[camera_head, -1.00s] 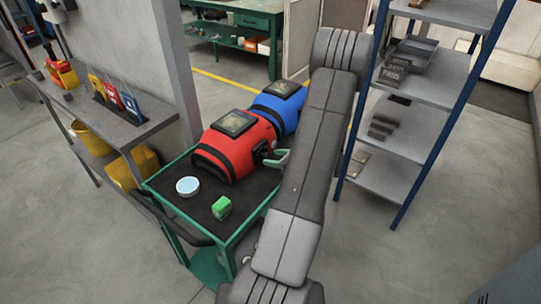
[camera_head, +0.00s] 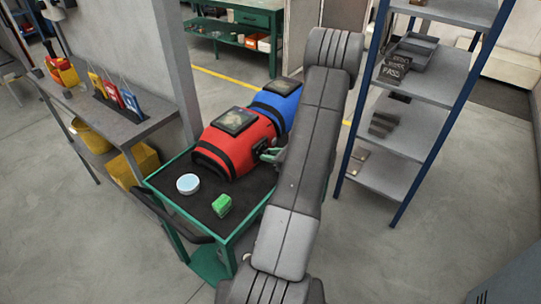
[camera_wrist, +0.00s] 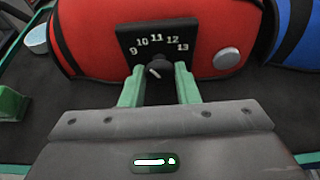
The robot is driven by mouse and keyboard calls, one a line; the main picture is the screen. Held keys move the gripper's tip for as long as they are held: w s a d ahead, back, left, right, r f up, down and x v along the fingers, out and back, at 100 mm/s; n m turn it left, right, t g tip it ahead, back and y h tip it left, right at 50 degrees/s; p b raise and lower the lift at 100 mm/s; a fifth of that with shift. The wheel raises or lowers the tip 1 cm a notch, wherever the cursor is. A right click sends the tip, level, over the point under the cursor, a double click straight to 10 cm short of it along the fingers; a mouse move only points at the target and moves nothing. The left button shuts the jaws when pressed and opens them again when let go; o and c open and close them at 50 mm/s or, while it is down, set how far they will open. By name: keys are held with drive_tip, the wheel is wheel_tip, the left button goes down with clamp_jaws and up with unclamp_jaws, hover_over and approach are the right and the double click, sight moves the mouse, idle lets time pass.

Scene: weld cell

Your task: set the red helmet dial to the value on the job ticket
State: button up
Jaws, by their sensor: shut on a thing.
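The red helmet (camera_head: 236,150) lies on the dark top of a green cart, and fills much of the wrist view (camera_wrist: 90,35). On its side is a black dial plate (camera_wrist: 128,38) with the numbers 9 to 13 in an arc. Below the numbers is a small dark knob (camera_wrist: 157,70) with a pale mark; I cannot read clearly which number it points to. My gripper (camera_wrist: 159,84) has its green fingers shut on the knob from both sides. In the head view my gripper (camera_head: 271,154) is at the helmet's right side, partly hidden by my arm.
A blue helmet (camera_head: 282,103) lies right behind the red one. A white round tin (camera_head: 188,184) and a green block (camera_head: 222,205) lie on the cart (camera_head: 160,190). Yellow, red and blue cards (camera_head: 113,93) stand on the left bench; their writing is unreadable. A shelf rack (camera_head: 420,130) stands right.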

drive_tip(key=shift+f+b, duration=0.2)
drive_tip(key=shift+b, duration=0.55)
drive_tip(key=shift+f+n+t+b, duration=0.15)
drive_tip(key=shift+n+t+b, duration=0.4)
drive_tip(key=shift+b, duration=0.7)
drive_tip(key=n+b, duration=0.1)
drive_tip(key=b, duration=0.3)
drive_tip(key=shift+s+t+h, duration=0.1)
drive_tip(key=shift+t+h, duration=0.15)
drive_tip(key=shift+h, duration=0.15)
drive_tip(key=n+b, duration=0.1)
drive_tip(key=b, duration=0.3)
drive_tip(key=shift+a+n+t, duration=0.1)
drive_tip(key=shift+n+t, duration=0.15)
drive_tip(key=shift+t, duration=0.05)
drive_tip(key=shift+b, duration=0.45)
drive_tip(key=shift+r+n+t+b, duration=0.3)
drive_tip(key=shift+b, duration=0.2)
drive_tip(key=o, duration=1)
drive_tip(key=shift+c, duration=0.2)
